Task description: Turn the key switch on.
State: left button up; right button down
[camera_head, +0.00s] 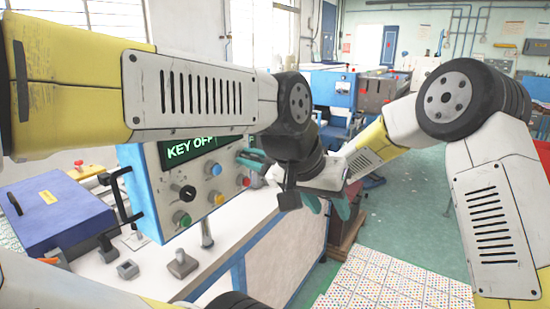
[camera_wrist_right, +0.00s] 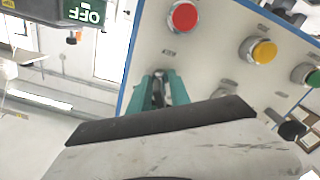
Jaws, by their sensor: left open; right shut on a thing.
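The control panel (camera_head: 190,185) is a light-faced box with a blue edge, and its green display (camera_head: 190,149) reads "KEY OFF". My right gripper (camera_head: 250,160) is at the panel's right side. In the right wrist view its teal fingers (camera_wrist_right: 158,88) are shut on the key switch (camera_wrist_right: 158,93), a small metallic piece at the panel face, mostly covered by the fingers. The key is hidden in the head view. My left gripper (camera_head: 328,207) is open and empty, pointing down, to the right of the panel and apart from it.
A red button (camera_wrist_right: 184,17), a yellow button (camera_wrist_right: 264,53) and a black knob (camera_wrist_right: 292,130) sit near the key. The panel stands on a white-topped bench (camera_head: 240,230) with small metal fixtures. A blue case (camera_head: 55,210) lies at left. Floor at right is open.

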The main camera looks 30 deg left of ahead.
jog(key=m, duration=1.1)
jog(key=shift+m, duration=2.1)
jog(key=c, duration=1.6)
grip_release()
jog(key=shift+o, duration=0.2)
